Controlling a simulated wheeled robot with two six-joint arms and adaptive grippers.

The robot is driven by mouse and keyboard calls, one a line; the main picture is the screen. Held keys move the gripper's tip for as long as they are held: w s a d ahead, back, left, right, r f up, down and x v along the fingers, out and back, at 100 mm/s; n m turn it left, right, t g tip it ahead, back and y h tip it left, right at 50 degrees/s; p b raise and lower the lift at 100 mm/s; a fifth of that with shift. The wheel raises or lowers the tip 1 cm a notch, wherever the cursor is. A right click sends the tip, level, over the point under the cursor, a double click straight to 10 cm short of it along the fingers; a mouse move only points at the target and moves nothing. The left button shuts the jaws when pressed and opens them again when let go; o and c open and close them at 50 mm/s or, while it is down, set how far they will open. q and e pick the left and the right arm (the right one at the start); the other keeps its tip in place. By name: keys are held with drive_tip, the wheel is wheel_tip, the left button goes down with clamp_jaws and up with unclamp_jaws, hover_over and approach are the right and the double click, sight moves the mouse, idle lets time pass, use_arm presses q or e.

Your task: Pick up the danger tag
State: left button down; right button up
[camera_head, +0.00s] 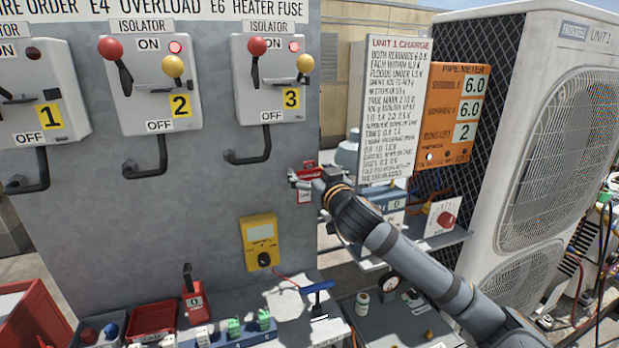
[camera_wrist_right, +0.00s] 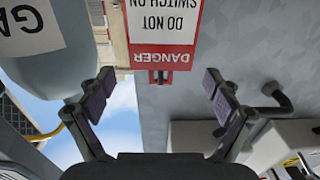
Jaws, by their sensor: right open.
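The danger tag (camera_wrist_right: 165,40) is a red and white card. It shows upside down at the top middle of the right wrist view, reading "DANGER DO NOT SWITCH ON". It appears to hang against the grey panel near the panel's right edge. In the head view it is small (camera_head: 305,196) and partly covered by my right gripper (camera_head: 301,179). In the wrist view my right gripper (camera_wrist_right: 158,95) has its two fingers wide apart, with nothing between the pads. The tag lies beyond the fingertips. My left gripper is not in view.
Isolator 3 (camera_head: 271,85) and its bent black conduit are up and left of the gripper. A yellow meter (camera_head: 261,242) is mounted below. The white chart board (camera_head: 392,105) and orange pipe meter (camera_head: 452,113) stand right. A cluttered bench (camera_head: 285,300) lies below.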

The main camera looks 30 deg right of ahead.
drive_tip(key=shift+w, duration=0.45)
drive_tip(key=shift+c, duration=0.3)
drive_tip(key=c, duration=1)
drive_tip(key=shift+d+r, duration=0.1)
